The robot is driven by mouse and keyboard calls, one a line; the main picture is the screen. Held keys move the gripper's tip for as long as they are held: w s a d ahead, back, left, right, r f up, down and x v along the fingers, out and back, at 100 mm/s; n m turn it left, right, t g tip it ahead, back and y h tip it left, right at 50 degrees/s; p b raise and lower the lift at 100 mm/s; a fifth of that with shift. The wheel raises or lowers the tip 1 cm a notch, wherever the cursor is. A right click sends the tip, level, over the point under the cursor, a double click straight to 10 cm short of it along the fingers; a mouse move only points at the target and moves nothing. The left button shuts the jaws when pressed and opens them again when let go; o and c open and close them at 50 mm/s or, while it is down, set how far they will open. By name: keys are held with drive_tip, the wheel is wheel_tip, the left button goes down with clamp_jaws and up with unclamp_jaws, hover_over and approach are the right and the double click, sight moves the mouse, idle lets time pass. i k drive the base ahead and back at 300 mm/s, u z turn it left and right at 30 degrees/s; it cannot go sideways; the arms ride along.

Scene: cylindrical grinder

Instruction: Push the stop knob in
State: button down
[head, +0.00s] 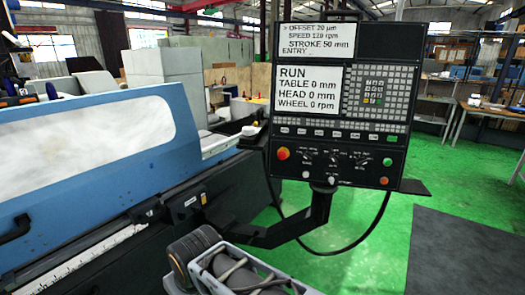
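The control panel (343,95) of the grinder stands upright on a dark bracket arm in the middle of the head view. A red round knob (283,153), which looks like the stop knob, sits at the lower left of the panel face. I cannot tell from here how far it stands out. Nothing covers or touches it. A smaller orange-red button (384,180) is at the lower right, below a green button (387,162). The screen reads RUN, with table, head and wheel at 0. My gripper is not in view; only grey parts of mine show at the bottom edge.
The blue grinder cover (90,170) and machine bed fill the left. The bracket arm (300,220) and a hanging black cable (365,235) are below the panel. Green floor (385,240) lies open to the right, with a dark mat (465,250). Workbenches stand farther back.

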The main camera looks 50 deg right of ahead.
sight(281, 155)
drive_tip(key=z, duration=0.5)
drive_tip(key=i, duration=0.95)
drive_tip(key=z, duration=0.8)
